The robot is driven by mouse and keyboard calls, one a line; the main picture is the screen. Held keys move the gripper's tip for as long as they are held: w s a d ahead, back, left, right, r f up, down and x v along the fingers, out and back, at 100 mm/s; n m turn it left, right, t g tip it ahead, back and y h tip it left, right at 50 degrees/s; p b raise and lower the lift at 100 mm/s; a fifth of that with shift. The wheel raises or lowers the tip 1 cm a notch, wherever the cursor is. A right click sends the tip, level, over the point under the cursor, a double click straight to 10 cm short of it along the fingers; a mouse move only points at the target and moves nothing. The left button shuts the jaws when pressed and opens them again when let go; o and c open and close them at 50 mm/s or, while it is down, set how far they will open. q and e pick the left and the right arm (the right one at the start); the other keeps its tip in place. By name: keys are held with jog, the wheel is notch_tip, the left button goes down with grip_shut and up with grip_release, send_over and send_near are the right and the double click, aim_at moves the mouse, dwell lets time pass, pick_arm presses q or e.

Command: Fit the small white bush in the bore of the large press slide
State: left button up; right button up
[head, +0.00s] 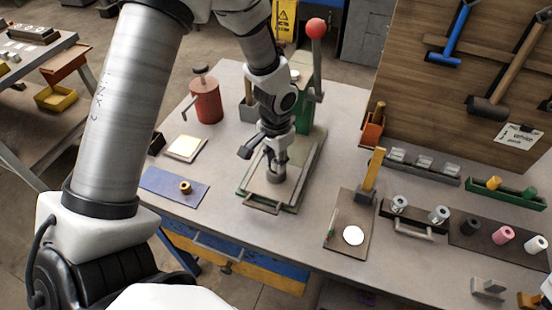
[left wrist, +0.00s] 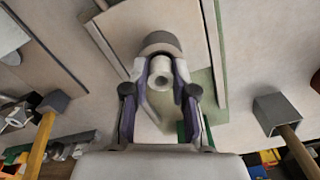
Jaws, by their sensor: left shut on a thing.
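The small white bush (left wrist: 162,82), a pale ring with an open hole, is between the fingertips of my left gripper (left wrist: 160,78) in the left wrist view. The gripper is shut on it. In the head view my left gripper (head: 270,158) hangs over the large press slide (head: 250,190), a pale plate with a front handle in a green frame. A grey round piece (head: 276,175) is under the fingers there; it also shows just beyond the bush in the left wrist view (left wrist: 160,42). The bore is hidden, and whether bush and grey piece touch cannot be told. My right gripper is out of view.
The red-knobbed press lever (head: 316,45) rises behind the slide. A red can (head: 206,100) and a blue mat (head: 165,190) with a brass ring (head: 185,187) lie left.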

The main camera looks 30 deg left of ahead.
pick_arm(q)
jog(key=shift+f, duration=0.35)
jog(key=o, duration=0.9)
notch_tip(320, 180, up, 12)
dwell(0.6)
